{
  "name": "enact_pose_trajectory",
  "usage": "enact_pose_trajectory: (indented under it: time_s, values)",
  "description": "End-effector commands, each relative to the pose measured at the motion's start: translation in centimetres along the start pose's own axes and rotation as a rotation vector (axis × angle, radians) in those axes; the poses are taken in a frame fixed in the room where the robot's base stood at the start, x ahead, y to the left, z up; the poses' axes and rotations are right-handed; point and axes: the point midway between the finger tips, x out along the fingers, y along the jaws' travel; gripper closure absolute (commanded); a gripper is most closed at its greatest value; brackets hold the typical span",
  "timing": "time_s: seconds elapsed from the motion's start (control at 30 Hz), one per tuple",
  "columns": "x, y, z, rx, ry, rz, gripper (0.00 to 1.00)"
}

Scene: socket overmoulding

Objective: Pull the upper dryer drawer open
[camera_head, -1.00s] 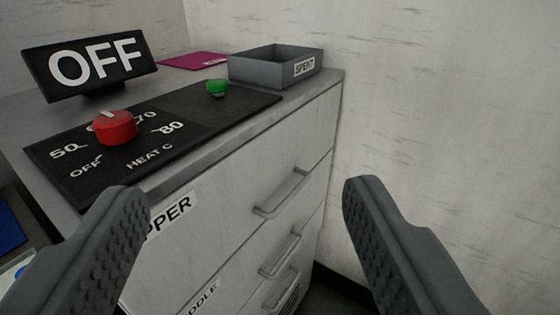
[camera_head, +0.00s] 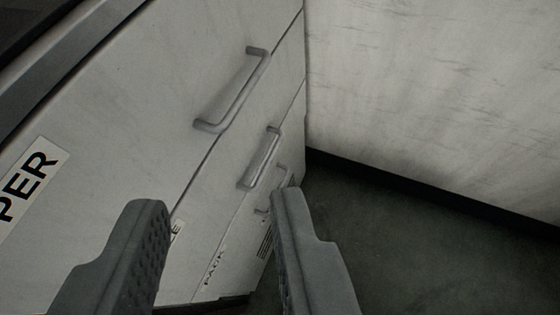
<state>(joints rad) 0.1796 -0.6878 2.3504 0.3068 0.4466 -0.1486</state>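The upper dryer drawer (camera_head: 130,110) is a pale grey front with a label, partly cut off, ending in "PER" at the left. It looks shut. Its grey bar handle (camera_head: 236,95) runs slanted in the upper middle of the view. My gripper (camera_head: 215,205) is open and empty, its two dark fingers low in the picture. The fingertips appear below the upper handle and apart from it. The left finger covers part of the middle drawer's label.
Below are the middle drawer's handle (camera_head: 262,158) and a lower handle (camera_head: 283,180), near my right finger. A pale wall (camera_head: 430,90) stands at right, with dark bare floor (camera_head: 430,250) below.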

Motion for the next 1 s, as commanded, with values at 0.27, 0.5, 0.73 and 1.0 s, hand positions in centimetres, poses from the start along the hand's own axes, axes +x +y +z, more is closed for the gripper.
enact_pose_trajectory:
  time_s: [0.27,0.5,0.73,1.0]
  values:
    - [6.4,3.3,3.3,0.207,-0.309,-0.049,0.67]
    - [10.2,5.4,4.9,0.402,-0.501,-0.175,0.67]
    - [13.1,8.0,4.8,0.597,-0.606,-0.353,0.67]
    - [15.5,12.7,3.0,0.81,-0.606,-0.608,0.67]
